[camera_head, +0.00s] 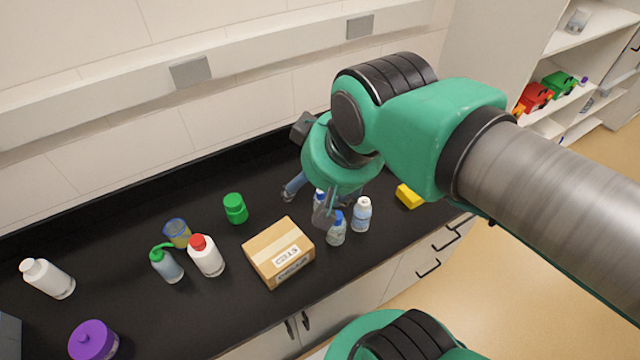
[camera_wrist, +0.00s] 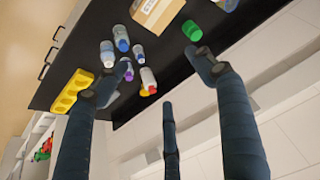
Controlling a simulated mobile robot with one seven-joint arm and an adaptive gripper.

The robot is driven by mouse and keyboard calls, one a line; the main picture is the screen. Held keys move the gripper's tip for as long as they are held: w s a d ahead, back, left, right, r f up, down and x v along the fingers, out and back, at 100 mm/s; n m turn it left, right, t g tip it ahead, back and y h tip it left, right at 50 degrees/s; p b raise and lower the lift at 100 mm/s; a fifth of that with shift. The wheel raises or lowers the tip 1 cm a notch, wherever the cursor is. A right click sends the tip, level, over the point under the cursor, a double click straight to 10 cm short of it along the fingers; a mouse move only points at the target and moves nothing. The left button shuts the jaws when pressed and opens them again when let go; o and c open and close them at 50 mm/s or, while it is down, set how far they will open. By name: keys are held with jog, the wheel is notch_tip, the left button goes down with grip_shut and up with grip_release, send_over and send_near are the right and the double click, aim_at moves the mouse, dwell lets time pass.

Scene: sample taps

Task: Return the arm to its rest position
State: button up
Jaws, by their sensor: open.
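My arm reaches in from the right in the head view and is bent over the black counter (camera_head: 130,235). My gripper (camera_head: 308,200) hangs below the green wrist, partly hidden by it, above the bottles near the counter's right part. In the wrist view my gripper (camera_wrist: 160,82) shows its dark blue fingers spread wide, with nothing between them. One finger overlaps the small bottles in the head view; I cannot tell whether it touches them.
A cardboard box (camera_head: 279,252), a white bottle (camera_head: 362,214), a blue-capped bottle (camera_head: 337,232) and a yellow block (camera_head: 409,196) stand near my gripper. A green jar (camera_head: 235,208) and red-capped bottle (camera_head: 206,256) are farther left. A wall (camera_head: 90,170) runs behind.

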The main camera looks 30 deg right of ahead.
jog(key=shift+s+d+f, duration=0.15)
jog(key=shift+s, duration=0.3)
notch_tip(320, 180, down, 7)
jog(key=b, duration=0.7)
